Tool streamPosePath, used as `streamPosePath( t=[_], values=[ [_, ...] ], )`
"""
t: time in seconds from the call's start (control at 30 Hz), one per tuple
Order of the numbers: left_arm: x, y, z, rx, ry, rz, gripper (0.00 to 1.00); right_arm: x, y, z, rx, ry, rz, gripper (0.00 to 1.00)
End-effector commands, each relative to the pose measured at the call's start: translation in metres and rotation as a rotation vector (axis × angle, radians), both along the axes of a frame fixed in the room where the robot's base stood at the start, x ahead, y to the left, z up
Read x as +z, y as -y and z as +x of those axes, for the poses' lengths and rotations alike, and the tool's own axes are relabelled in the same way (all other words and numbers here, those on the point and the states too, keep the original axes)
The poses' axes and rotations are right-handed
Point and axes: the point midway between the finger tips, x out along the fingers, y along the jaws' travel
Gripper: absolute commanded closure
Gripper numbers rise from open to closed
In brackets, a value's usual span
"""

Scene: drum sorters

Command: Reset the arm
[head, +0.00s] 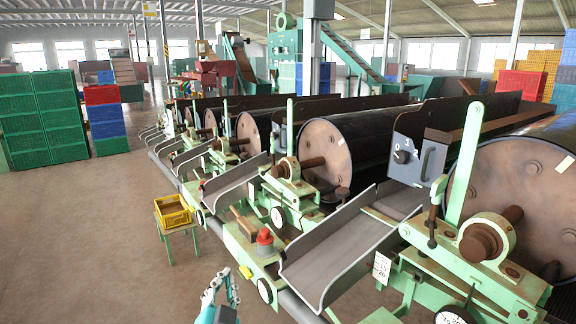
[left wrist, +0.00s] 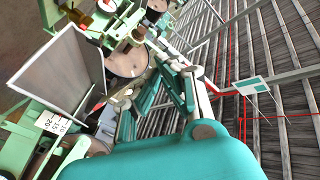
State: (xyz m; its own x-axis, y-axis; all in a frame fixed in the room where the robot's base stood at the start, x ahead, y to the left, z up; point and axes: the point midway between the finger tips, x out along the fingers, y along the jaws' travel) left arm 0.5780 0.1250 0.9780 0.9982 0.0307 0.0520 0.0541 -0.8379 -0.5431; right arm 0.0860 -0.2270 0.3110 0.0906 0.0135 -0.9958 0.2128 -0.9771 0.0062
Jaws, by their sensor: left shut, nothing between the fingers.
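My left gripper (head: 223,284) shows at the bottom edge of the head view, left of centre, in teal and grey. Its fingers are shut with nothing between them and point upward over the floor. It is apart from the green machine frame (head: 238,246) to its right. In the left wrist view the gripper (left wrist: 172,75) points away from the camera, with the grey chute (left wrist: 65,75) and a drum (left wrist: 125,62) behind it. My right gripper is in neither view.
A red-topped knob (head: 265,237) and a wooden-handled tool (head: 243,222) sit on the frame. A grey chute (head: 345,245) slopes down at centre right. A yellow crate (head: 173,211) stands on a small green stand (head: 182,240).

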Motion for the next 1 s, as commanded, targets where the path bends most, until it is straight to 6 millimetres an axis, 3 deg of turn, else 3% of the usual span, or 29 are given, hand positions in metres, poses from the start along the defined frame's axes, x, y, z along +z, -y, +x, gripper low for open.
streamPosePath(
  t=[0.03, 0.2, 0.33, 0.6, 0.87, 1.0],
  values=[
    [-0.033, -0.017, -0.016, 0.037, -0.112, -0.050, 1.00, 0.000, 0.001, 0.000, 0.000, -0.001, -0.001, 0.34],
    [-0.132, -0.059, -0.087, 0.139, -0.498, -0.203, 1.00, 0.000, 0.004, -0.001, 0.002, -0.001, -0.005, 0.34],
    [-0.181, -0.073, -0.145, 0.180, -0.738, -0.276, 1.00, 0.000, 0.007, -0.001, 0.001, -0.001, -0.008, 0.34],
    [-0.227, -0.080, -0.237, 0.207, -1.057, -0.351, 1.00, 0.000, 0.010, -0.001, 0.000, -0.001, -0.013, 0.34],
    [-0.242, -0.081, -0.308, 0.208, -1.284, -0.389, 1.00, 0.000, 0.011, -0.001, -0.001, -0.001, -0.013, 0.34],
    [-0.271, -0.079, -0.303, 0.210, -1.311, -0.388, 1.00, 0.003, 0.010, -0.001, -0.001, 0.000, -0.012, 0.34]
  ],
)
